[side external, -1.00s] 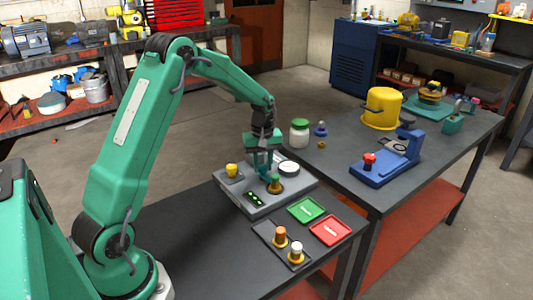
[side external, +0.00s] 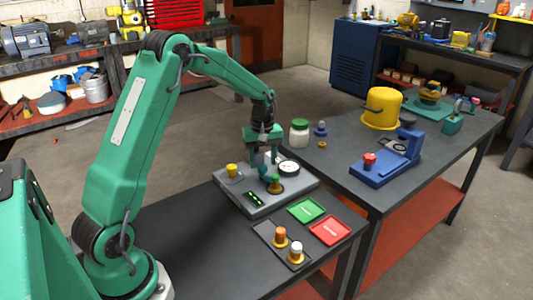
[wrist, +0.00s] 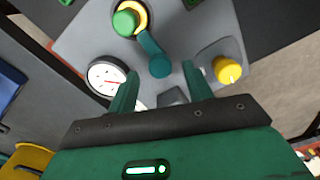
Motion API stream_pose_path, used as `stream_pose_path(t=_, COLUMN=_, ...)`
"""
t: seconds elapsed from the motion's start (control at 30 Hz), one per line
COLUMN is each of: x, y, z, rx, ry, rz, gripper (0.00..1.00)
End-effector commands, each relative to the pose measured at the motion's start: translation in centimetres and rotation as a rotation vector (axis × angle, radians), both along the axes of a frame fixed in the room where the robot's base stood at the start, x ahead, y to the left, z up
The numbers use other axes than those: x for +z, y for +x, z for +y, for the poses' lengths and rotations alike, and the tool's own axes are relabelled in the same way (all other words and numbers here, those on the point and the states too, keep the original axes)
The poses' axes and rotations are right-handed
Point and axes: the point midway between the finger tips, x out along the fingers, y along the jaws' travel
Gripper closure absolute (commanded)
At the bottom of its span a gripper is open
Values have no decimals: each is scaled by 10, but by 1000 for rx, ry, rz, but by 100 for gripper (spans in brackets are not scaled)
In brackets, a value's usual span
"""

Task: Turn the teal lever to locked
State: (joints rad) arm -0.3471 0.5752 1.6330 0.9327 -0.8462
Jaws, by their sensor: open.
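The teal lever (wrist: 151,50) lies on a grey panel (wrist: 80,38), running from beside a green-capped post in a gold ring (wrist: 142,18) to a round knob end (wrist: 159,67). In the side view the lever (side external: 263,171) shows small, just left of the green-capped post (side external: 275,184). My gripper (wrist: 160,88) is open and empty, its two fingers spread on either side of the line of the lever's knob end. In the side view my gripper (side external: 262,155) is above the panel, behind the lever. Locked markings are not readable.
A round gauge (wrist: 107,77) and a yellow knob (wrist: 228,70) flank the fingers on the panel. Green (side external: 307,210) and red (side external: 330,230) trays and a dark tray with two posts (side external: 262,230) lie in front. A white jar (side external: 299,134) stands behind.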

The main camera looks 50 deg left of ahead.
Motion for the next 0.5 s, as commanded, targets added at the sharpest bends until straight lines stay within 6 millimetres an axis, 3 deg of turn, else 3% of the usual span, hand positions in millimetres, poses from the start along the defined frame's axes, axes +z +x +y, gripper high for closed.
stream_pose_path(t=0.3, x=42, y=0, z=0, rx=1, ry=1, rz=-4, gripper=50)
stream_pose_path(t=0.5, x=59, y=0, z=0, rx=1, ry=0, rz=-2, gripper=50)
